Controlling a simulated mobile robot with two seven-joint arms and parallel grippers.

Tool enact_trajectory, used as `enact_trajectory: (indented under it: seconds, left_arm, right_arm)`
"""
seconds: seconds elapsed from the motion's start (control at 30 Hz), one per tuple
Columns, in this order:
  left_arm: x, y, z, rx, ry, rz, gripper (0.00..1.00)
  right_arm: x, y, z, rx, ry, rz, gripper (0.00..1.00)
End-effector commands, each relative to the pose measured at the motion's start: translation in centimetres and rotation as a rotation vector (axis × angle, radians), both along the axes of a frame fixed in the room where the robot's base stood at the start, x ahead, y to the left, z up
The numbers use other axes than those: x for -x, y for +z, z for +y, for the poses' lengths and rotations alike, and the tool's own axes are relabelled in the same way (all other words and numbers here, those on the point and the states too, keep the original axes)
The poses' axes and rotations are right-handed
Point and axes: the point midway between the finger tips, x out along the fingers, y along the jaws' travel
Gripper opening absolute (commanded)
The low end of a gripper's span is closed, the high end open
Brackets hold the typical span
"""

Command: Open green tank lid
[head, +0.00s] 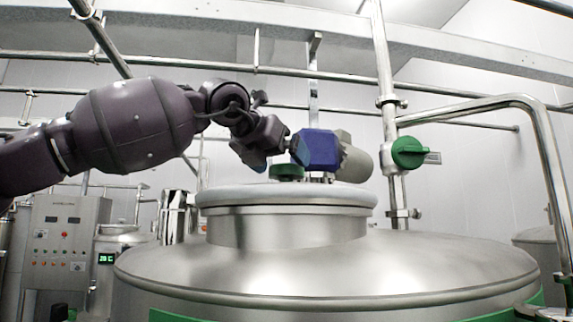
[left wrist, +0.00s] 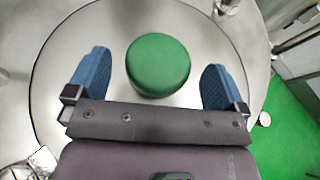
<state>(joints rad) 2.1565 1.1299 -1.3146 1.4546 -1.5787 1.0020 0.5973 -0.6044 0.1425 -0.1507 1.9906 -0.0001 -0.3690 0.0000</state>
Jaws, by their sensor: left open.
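The green knob (head: 286,172) stands on the flat round steel lid (head: 230,196) of the large tank. My left gripper (head: 275,157) is open just above the knob in the head view. In the left wrist view the round green knob (left wrist: 158,65) lies between the two blue fingers of my left gripper (left wrist: 157,72), with a gap on each side. The fingers do not appear to touch it. The lid (left wrist: 62,75) lies flat beneath, and looks closed on the tank neck (head: 285,232). My right gripper is in neither view.
A blue motor block (head: 318,150) with a grey end sits close to the right of the knob. A green valve handle (head: 408,152) is on the vertical pipe farther right. A control cabinet (head: 68,240) stands at the left. Steel pipes run behind.

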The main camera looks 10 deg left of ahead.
Motion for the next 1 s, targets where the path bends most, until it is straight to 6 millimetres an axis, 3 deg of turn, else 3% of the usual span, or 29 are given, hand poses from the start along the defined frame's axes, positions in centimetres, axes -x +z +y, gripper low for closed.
enact_trajectory:
  seconds: [0.23, 0.6, 1.0]
  left_arm:
    - [-2.0, -0.8, -0.9, 0.0, 0.0, 0.0, 0.99]
    - [-2.4, -1.1, -1.0, 0.0, 0.0, -0.001, 0.99]
    - [-2.4, -1.0, -1.0, 0.0, 0.0, -0.001, 0.37]
  right_arm:
    - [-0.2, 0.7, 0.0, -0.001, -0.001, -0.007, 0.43]
    - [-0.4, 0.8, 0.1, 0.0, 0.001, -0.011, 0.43]
    - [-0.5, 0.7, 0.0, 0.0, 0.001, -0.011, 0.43]
